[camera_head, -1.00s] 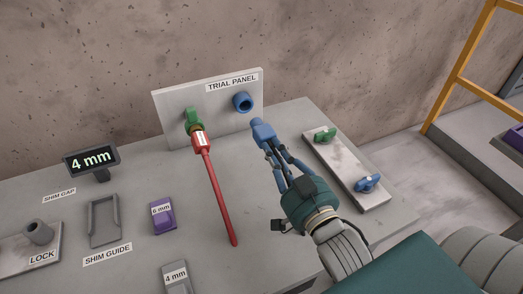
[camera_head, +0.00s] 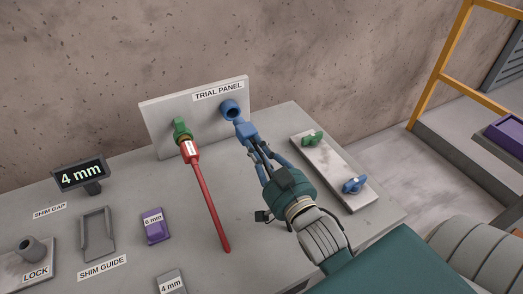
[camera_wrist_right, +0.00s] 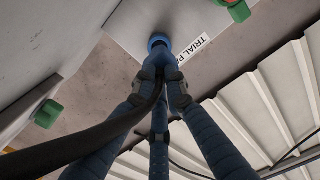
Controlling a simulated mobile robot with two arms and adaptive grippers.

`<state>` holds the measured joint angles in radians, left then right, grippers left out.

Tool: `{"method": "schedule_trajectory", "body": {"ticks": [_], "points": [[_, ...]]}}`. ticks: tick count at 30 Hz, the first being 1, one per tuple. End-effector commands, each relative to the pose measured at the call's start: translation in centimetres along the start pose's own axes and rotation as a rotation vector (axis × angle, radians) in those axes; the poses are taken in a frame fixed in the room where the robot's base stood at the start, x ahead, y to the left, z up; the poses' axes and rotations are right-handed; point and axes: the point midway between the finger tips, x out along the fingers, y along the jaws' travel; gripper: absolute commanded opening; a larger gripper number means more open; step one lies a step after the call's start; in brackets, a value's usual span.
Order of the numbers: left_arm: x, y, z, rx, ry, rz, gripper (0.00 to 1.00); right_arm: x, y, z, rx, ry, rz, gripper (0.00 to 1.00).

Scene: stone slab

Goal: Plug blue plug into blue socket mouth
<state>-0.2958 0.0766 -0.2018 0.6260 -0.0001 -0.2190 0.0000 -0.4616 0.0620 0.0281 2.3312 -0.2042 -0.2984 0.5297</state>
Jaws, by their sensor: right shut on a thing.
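The blue socket (camera_head: 230,108) is a round ring on the upright grey trial panel (camera_head: 160,125), under its label. My right gripper (camera_head: 253,147) is shut on the blue plug (camera_head: 246,133) and points it at the socket from the front right. The plug's tip is right at the socket mouth; I cannot tell whether it touches or has entered. In the right wrist view the plug (camera_wrist_right: 157,60) lines up with the blue socket ring (camera_wrist_right: 158,39) and partly covers it. My left gripper is not in view.
A green fitting (camera_head: 181,130) with a red-handled tool (camera_head: 206,195) sits left of the socket on the panel. A plate with green and blue knobs (camera_head: 330,170) lies to the right. Purple block (camera_head: 155,226), shim guide (camera_head: 97,235) and display (camera_head: 80,174) stand left.

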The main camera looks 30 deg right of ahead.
Motion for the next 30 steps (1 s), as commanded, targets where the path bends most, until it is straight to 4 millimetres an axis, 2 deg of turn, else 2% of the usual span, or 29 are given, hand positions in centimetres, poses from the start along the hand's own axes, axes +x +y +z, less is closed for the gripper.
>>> {"method": "schedule_trajectory", "body": {"ticks": [3,10,30], "points": [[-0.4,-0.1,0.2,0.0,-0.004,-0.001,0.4,1.1,-0.1,-0.2,-0.001,0.002,-0.001,0.0],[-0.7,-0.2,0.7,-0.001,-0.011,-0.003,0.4,2.2,0.0,0.0,-0.001,0.001,-0.001,0.0],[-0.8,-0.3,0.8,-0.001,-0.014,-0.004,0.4,2.3,0.0,0.0,0.0,0.001,0.0,0.0]]}}
